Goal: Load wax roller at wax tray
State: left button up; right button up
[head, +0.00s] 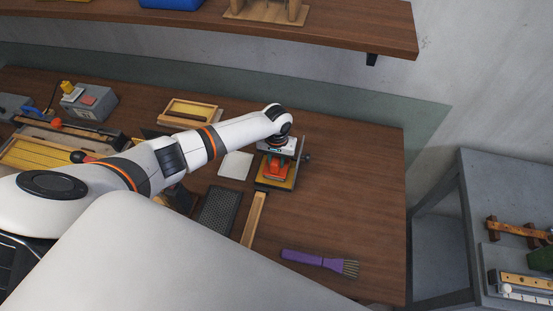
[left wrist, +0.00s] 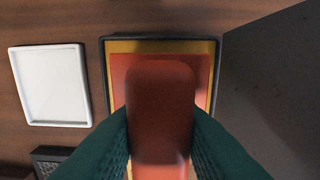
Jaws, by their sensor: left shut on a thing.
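The wax tray (head: 263,186), yellow inside a dark rim, lies on the wooden bench near its right end. It fills the middle of the left wrist view (left wrist: 122,46). My left gripper (head: 279,158) is over the tray, its green fingers (left wrist: 160,135) shut on the red-orange handle of the wax roller (left wrist: 160,95). The roller's orange part (head: 275,172) shows over the tray in the head view. A flat orange area lies under the handle, inside the yellow border. The handle and gripper hide the roller's underside, so contact with the wax cannot be told. My right gripper is out of view.
A white square dish (head: 236,165) sits left of the tray. A wooden frame box (head: 190,112) stands behind. The bench right of the tray is clear.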

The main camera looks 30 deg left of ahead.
pick_arm(q)
jog(key=shift+s+f, duration=0.2)
jog(key=shift+s, duration=0.05)
jog(key=shift+w+a+r, duration=0.1)
jog(key=shift+w+r, duration=0.05)
jog(key=shift+r, duration=0.45)
jog(key=shift+w+r, duration=0.15)
jog(key=shift+r, duration=2.9)
